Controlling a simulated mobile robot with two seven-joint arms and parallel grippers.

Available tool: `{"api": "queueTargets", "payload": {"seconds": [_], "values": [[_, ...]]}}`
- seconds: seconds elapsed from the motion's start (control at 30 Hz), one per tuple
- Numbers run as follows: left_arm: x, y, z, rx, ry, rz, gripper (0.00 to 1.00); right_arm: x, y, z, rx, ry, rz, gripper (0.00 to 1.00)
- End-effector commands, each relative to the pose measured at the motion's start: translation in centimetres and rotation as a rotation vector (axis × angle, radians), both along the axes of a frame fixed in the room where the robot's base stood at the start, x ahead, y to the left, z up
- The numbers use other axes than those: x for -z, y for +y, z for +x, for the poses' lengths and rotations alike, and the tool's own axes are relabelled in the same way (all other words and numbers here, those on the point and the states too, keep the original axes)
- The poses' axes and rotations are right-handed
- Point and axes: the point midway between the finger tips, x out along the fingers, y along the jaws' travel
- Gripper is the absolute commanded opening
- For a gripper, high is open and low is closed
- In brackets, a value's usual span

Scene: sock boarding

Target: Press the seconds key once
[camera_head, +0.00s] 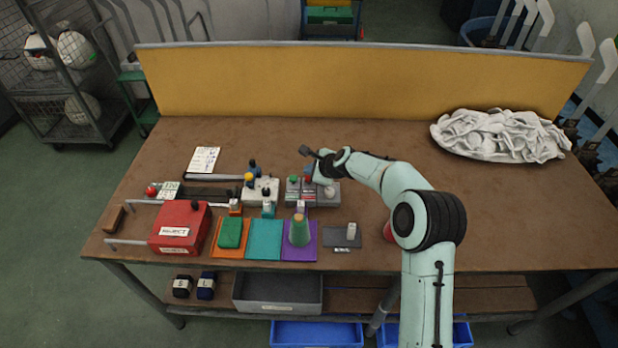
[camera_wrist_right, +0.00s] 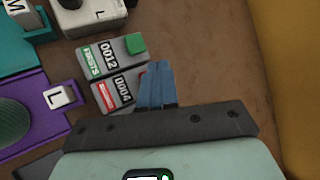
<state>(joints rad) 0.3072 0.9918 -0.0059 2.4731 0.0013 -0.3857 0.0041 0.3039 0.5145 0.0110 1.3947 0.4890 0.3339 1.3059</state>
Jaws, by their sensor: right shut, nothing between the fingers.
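The seconds counter (camera_wrist_right: 120,92) is a grey box with a red label and the number 0004. In the right wrist view its key end is hidden behind my fingers. In the head view its red key (camera_head: 308,180) shows just below my fingertips. My right gripper (camera_wrist_right: 158,66) is shut and empty, with its blue fingers over the key end of that counter. It also shows in the head view (camera_head: 309,173). I cannot tell whether the fingertips touch the key. My left gripper is not in view.
The firsts counter (camera_wrist_right: 108,56), reading 0012 with a green key (camera_wrist_right: 135,43), stands right beside. White cloth (camera_head: 500,135) is at right.

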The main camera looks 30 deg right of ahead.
Motion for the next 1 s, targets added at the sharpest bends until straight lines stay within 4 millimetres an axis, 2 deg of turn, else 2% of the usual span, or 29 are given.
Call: {"api": "queueTargets", "payload": {"seconds": [0.57, 1.0], "values": [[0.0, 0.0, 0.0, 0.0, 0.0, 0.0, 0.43, 0.0, 0.0, 0.0, 0.0, 0.0, 0.0, 0.0], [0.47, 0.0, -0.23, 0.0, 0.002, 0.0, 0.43, 0.88, -0.01, 0.0, 0.0, 0.0, 0.0, 0.0]]}}
